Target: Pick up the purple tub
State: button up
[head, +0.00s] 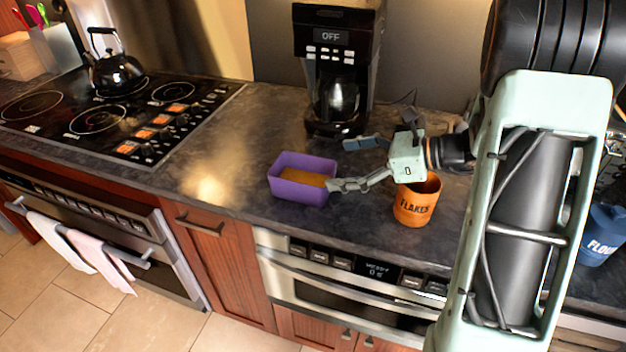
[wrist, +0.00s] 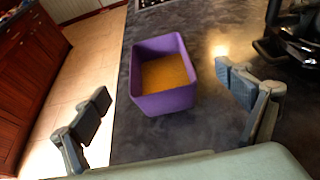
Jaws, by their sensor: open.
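The purple tub (head: 302,178) is an open rectangular container with an orange-brown filling. It stands upright on the dark counter, left of my gripper in the head view. My gripper (head: 347,164) is open and empty, its fingers pointing left toward the tub. One fingertip is close to the tub's right side in the head view; I cannot tell if it touches. In the wrist view the tub (wrist: 163,77) lies ahead, between and beyond the two spread fingers of the gripper (wrist: 168,103).
An orange flakes canister (head: 416,203) stands just below my wrist. A coffee maker (head: 338,70) stands behind. A blue flour canister (head: 602,235) is at the right. The stove with a kettle (head: 114,70) is at the left. The counter left of the tub is clear.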

aim_at(303, 168)
jog(key=x, duration=0.4)
jog(key=shift+s+a, duration=0.15)
jog(key=shift+s, duration=0.05)
jog(key=shift+x, duration=2.8)
jog(key=c, duration=1.3)
